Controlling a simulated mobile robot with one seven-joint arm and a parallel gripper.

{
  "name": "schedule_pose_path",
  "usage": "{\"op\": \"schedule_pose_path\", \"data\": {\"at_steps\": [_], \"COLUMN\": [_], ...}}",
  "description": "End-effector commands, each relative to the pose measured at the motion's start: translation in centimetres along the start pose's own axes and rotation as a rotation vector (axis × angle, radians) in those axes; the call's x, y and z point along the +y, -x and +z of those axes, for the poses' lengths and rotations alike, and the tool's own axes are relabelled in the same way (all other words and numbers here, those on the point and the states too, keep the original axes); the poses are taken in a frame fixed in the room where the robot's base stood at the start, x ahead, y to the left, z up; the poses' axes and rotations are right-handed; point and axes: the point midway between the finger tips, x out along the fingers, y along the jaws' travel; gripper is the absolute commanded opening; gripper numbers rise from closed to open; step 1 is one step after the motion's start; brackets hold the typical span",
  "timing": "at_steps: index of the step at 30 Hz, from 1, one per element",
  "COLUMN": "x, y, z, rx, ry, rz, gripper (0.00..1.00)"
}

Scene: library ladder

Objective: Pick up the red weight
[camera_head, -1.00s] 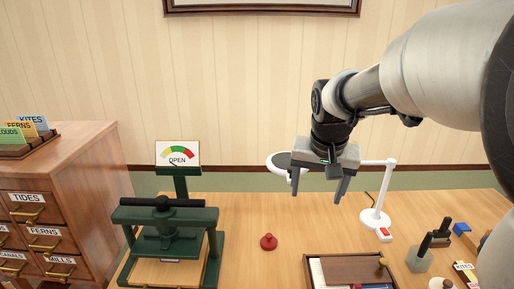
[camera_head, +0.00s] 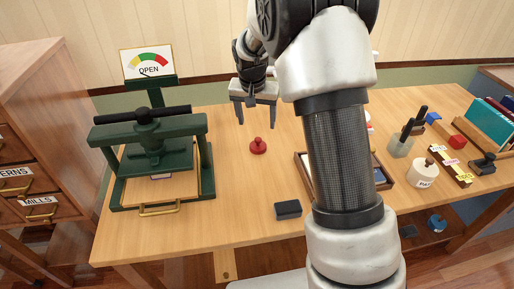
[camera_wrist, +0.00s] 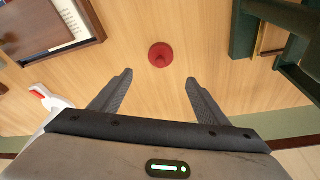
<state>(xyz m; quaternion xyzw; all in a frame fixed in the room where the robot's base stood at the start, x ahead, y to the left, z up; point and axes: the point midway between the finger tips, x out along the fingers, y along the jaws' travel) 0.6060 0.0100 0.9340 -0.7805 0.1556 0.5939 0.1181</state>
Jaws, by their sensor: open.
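The red weight (camera_head: 258,146) is a small round piece with a knob on top. It stands upright on the wooden table (camera_head: 240,220), between the green press and the tray. In the wrist view the red weight (camera_wrist: 160,55) lies ahead of the fingertips, roughly midway between their lines. My gripper (camera_head: 256,124) is open and empty, pointing down above and slightly behind the weight in the head view. Its two fingers (camera_wrist: 158,78) are apart in the wrist view and do not touch the weight.
The green press (camera_head: 150,165) with its OPEN gauge (camera_head: 147,62) stands left of the weight. A wooden tray (camera_head: 302,172) lies to the right, partly hidden by my arm. A dark block (camera_head: 288,210) lies nearer the front edge. Table around the weight is clear.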

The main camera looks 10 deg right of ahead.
Motion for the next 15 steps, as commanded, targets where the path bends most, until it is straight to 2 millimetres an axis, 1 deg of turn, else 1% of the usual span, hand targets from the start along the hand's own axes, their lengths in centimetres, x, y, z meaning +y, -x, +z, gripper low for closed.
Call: {"op": "schedule_pose_path", "data": {"at_steps": [1,6,10,15], "x": [0.1,0.1,0.0,0.0], "y": [-1.4,-4.7,-6.0,-6.7], "z": [0.1,0.1,0.0,0.0], "rx": [-0.003,-0.002,0.0,0.001], "ry": [0.0,0.0,0.0,0.001], "rz": [0.002,0.001,0.0,-0.001], "gripper": [0.69,0.69,0.69,0.69]}}
